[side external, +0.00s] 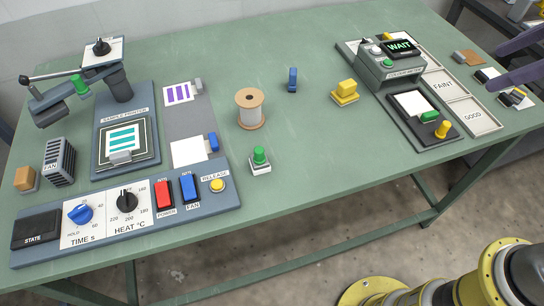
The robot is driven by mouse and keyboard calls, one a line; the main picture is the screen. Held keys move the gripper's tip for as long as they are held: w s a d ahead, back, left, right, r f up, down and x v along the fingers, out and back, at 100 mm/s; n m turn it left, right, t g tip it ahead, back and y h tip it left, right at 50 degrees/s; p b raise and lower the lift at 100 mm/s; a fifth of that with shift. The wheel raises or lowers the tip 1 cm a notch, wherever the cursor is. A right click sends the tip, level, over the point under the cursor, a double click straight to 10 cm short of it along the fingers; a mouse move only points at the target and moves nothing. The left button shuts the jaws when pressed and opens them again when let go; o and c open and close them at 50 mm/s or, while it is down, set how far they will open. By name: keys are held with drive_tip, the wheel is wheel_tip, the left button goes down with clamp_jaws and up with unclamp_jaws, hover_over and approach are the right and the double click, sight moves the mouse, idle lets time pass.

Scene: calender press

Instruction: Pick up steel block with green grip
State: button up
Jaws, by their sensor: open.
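A small steel block with a green grip (260,158) stands upright on the green table, just above the right end of the control panel. Its pale square base and round green top are in plain view, and nothing touches it. Two purple-grey fingers at the right edge appear to be my gripper (491,67). They are spread apart, pointing left, with no object visibly held between them. They are far to the right of the block. The rest of the gripper is outside the picture.
A spool (250,108), a blue-grip block (292,79) and a yellow-grip block (345,92) stand nearby. The control panel (128,220) lies below left, the sample printer (124,130) left. The measuring station (410,105) is right. Table around the block's right is clear.

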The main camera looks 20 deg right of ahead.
drive_tip(key=w+a+n+g+y, duration=0.2)
drive_tip(key=w+a+n, duration=0.3)
drive_tip(key=w+a, duration=0.45)
drive_tip(key=n+g, duration=0.4)
drive_tip(key=n, duration=0.1)
approach(259, 156)
drive_tip(key=f, duration=0.5)
drive_tip(key=shift+w+a+f, duration=0.1)
drive_tip(key=shift+w+a, duration=0.25)
drive_tip(key=shift+w, duration=0.05)
drive_tip(key=shift+x, duration=3.25)
drive_tip(key=shift+w+a, duration=0.1)
drive_tip(key=shift+a, duration=0.1)
drive_tip(key=shift+c, duration=0.3)
clamp_jaws()
